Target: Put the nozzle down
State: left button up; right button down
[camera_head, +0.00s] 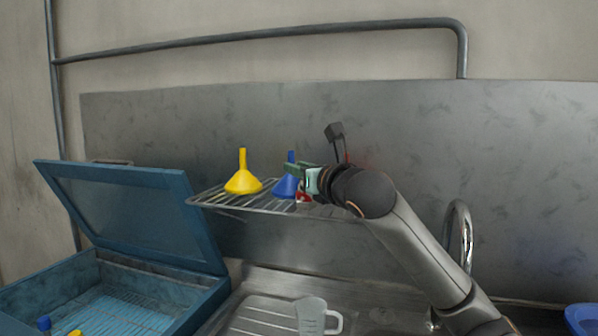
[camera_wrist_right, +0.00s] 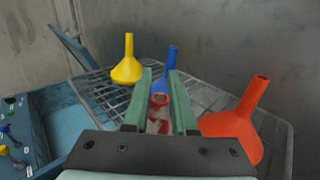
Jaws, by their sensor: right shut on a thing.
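My right gripper (camera_head: 300,178) reaches in from the right over the wire rack (camera_head: 225,203). Its green fingers are shut on a small red nozzle (camera_wrist_right: 159,110), which shows between them in the right wrist view. In the head view a red bit of the nozzle (camera_head: 304,197) shows under the fingers, close to the rack's bars. I cannot tell whether it touches the bars. My left gripper is not in view.
On the rack stand a yellow funnel (camera_head: 243,178), a blue funnel (camera_head: 285,186) and a red funnel (camera_wrist_right: 235,125) close beside my fingers. A blue box (camera_head: 215,292) with a raised lid stands left. A clear jug (camera_head: 311,315) and a tap (camera_head: 460,225) are below and right.

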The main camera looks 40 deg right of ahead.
jog(key=shift+f, duration=0.2)
jog(key=c, duration=0.7)
grip_release()
jog(key=shift+r, duration=0.1)
